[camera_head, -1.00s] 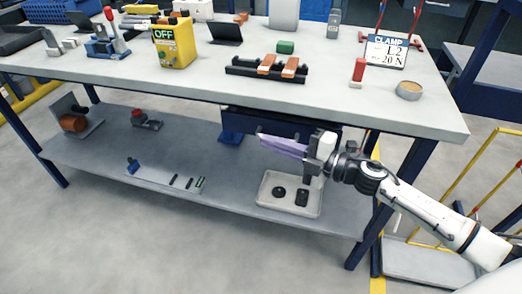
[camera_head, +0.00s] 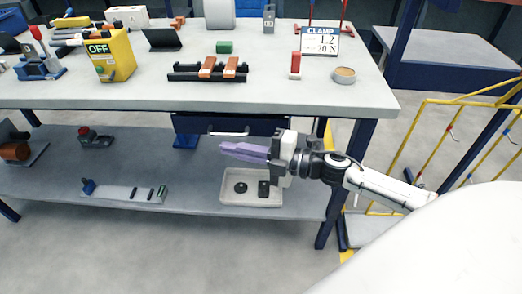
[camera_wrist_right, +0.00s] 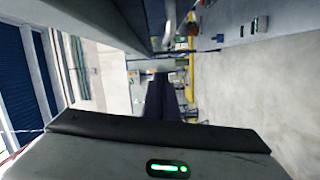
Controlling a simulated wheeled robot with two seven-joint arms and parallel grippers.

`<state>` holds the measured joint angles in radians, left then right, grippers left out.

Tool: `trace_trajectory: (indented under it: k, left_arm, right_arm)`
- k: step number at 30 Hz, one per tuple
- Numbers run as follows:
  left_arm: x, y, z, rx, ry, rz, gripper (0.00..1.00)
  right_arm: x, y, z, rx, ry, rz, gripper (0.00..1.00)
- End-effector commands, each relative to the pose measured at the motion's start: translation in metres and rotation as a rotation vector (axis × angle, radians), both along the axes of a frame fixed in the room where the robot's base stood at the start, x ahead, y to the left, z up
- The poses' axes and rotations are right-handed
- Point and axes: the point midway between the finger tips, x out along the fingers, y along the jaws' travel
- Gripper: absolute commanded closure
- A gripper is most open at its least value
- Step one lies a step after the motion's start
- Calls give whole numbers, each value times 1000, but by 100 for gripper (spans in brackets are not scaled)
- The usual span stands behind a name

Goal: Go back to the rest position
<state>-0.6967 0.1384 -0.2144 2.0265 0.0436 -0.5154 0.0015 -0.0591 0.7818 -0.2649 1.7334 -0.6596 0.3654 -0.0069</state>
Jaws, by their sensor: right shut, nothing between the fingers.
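My right gripper (camera_head: 222,149) reaches in from the right in the head view. Its purple fingers point left and lie together with nothing between them. It hovers in front of the workbench, below the tabletop (camera_head: 200,96) edge and above the pale tray (camera_head: 228,197) on the lower shelf. In the right wrist view, the dark purple fingers (camera_wrist_right: 163,98) show near the middle, in shade. My left gripper is in neither view.
The lower shelf (camera_head: 190,175) lies under the gripper, with a dark blue drawer (camera_head: 270,124) behind it. A blue table leg (camera_head: 332,200) stands near my right forearm. Yellow racks (camera_head: 425,125) stand at the right. Open floor (camera_head: 150,255) lies in front of the bench.

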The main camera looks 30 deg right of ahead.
Motion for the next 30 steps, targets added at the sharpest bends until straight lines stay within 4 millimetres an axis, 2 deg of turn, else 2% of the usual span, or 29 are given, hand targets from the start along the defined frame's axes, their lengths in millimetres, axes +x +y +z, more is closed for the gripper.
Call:
trace_trajectory:
  k: [3, 9, 15, 23, 26, 29, 30]
  left_arm:
    - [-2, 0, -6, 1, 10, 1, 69]
    - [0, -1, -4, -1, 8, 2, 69]
    - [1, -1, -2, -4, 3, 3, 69]
    - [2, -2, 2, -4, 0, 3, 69]
    - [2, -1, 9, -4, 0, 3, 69]
    - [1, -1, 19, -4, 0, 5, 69]
    - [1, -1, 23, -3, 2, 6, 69]
  right_arm:
    - [-20, -13, -2, 0, 5, 3, 100]
    - [-44, -32, 1, 2, 4, 2, 100]
    - [-54, -40, 2, 2, 1, 3, 100]
    - [-56, -40, 1, 29, 17, -17, 100]
    - [-60, -36, -13, 147, 99, -117, 100]
    - [-74, -31, -46, 354, 281, -309, 100]
    - [-85, -26, -65, 449, 379, -398, 100]
